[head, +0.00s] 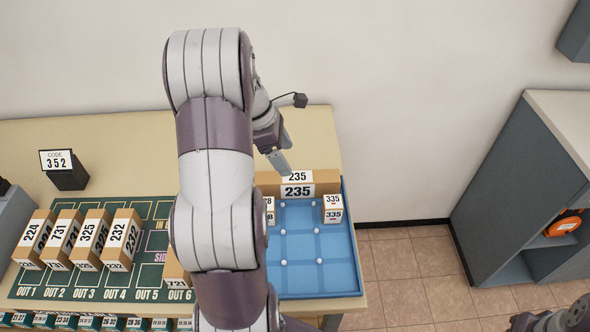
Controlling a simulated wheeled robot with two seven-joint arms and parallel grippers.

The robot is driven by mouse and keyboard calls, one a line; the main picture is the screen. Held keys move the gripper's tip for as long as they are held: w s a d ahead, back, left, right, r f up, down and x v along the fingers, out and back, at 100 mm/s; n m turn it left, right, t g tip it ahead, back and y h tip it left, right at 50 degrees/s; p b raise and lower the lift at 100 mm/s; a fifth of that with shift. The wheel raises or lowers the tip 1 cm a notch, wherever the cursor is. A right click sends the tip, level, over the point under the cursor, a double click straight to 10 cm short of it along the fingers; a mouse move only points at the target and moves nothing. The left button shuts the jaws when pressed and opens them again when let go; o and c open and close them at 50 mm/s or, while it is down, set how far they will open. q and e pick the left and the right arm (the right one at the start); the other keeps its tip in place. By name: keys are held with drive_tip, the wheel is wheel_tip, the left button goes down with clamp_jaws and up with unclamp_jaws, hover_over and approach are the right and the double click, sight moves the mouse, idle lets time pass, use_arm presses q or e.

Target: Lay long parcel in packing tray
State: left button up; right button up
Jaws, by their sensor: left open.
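The long brown parcel (325,184), labelled 235, lies along the back edge of the blue packing tray (345,270). I cannot tell whether it rests fully on the tray floor. My left gripper (281,162) is just above and behind the parcel's left part. It is open and appears apart from the parcel. My left arm hides the tray's left side and the parcel's left end. A small parcel (333,209), labelled 335, stands in the tray's back right corner. Another small parcel (270,211) shows partly beside my arm.
Several numbered parcels (122,240) stand on a green sorting mat (60,290) at left. A code sign (65,169) showing 352 stands behind them. A grey cabinet (515,190) stands at right, past open floor. The tray's middle and front are clear.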

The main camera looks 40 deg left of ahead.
use_arm(q)
drive_tip(key=s+d+m+y, duration=0.1)
drive_tip(key=s+d+m, duration=0.2)
drive_tip(key=d+m, duration=0.4)
drive_tip(key=s+d+f+m+g+y, duration=0.1)
drive_tip(key=s+d+m, duration=0.2)
drive_tip(key=d+m, duration=0.3)
drive_tip(key=s+d+f+m+y, duration=0.1)
drive_tip(key=s+d+m, duration=0.3)
drive_tip(key=d+m, duration=0.3)
drive_tip(key=m, duration=0.5)
drive_tip(key=shift+d+m, duration=0.3)
drive_tip(key=shift+d, duration=0.05)
